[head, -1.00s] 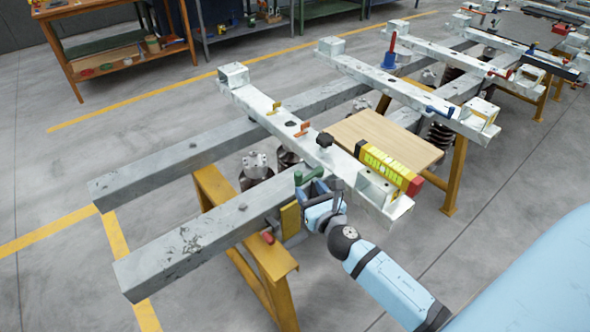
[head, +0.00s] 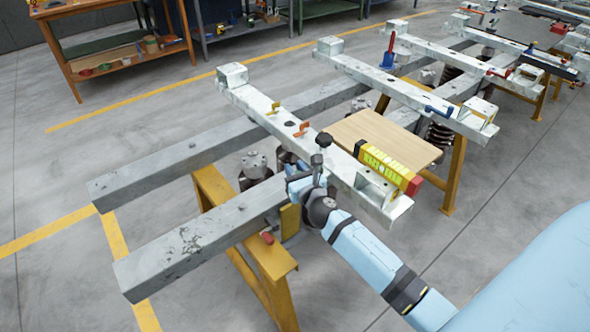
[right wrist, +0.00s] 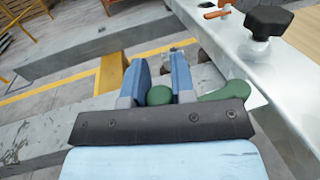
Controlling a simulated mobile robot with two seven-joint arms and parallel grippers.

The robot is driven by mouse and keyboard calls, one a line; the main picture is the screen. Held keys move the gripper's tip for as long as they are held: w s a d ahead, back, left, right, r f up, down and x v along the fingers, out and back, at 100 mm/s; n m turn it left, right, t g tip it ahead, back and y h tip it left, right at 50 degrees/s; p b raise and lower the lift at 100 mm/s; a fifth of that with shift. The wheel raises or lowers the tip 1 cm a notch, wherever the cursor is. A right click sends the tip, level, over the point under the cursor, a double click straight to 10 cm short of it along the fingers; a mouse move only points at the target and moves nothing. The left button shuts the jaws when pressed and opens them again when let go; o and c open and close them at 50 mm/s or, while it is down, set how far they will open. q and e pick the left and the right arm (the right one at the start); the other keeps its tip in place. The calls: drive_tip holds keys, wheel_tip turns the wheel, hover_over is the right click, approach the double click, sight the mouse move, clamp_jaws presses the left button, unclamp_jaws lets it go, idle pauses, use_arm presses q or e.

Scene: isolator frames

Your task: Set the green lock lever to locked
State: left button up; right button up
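The green lock lever shows in the right wrist view as a round green knob (right wrist: 159,95) and a longer green part (right wrist: 225,91) to its right. In the head view my right gripper (head: 299,178) covers the lever, beside the near end of the pale cross beam (head: 345,173). In the right wrist view the two blue fingers of my right gripper (right wrist: 161,76) stand on either side of the knob, with a narrow gap between them. I cannot tell whether they press on it. My left gripper is out of view.
A black star knob (right wrist: 268,21) stands on the beam close to the right of my right gripper. An orange clip (head: 302,130) sits farther along. A yellow trestle (head: 247,237) stands below.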

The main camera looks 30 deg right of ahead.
clamp_jaws()
